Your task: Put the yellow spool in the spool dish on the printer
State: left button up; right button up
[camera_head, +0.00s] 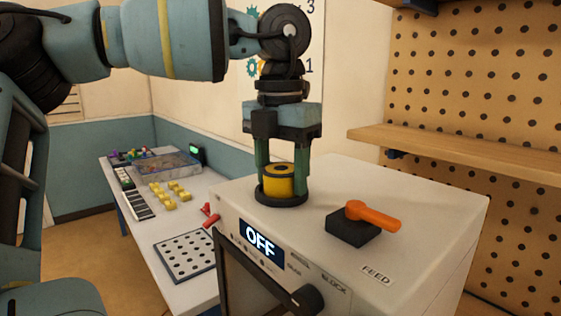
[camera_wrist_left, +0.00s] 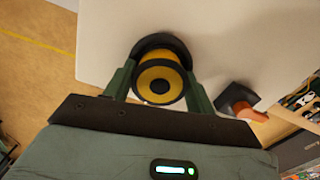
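The yellow spool (camera_head: 279,182), with black end faces, stands upright at the black round spool dish (camera_head: 281,199) on top of the white printer (camera_head: 330,185). It looks seated inside the dish rim. My left gripper (camera_head: 281,185) points straight down, with a green finger against each side of the spool; it appears shut on it. In the left wrist view the spool (camera_wrist_left: 160,80) lies between the fingertips, with the dark dish rim (camera_wrist_left: 160,42) behind it. My right gripper is in neither view.
An orange lever (camera_head: 372,216) on a black block stands on the printer, right of the dish. The printer's display (camera_head: 260,239) reads OFF. A wooden shelf (camera_head: 460,142) and pegboard stand at right. A white table (camera_head: 165,222) at left holds yellow pieces (camera_head: 170,191) and a clear bin (camera_head: 165,165).

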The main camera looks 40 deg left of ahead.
aim_at(283, 168)
pick_arm(q)
jog(key=shift+o, duration=0.5)
notch_tip(283, 168, up, 11)
jog(key=shift+f, duration=0.15)
jog(key=shift+r, duration=0.75)
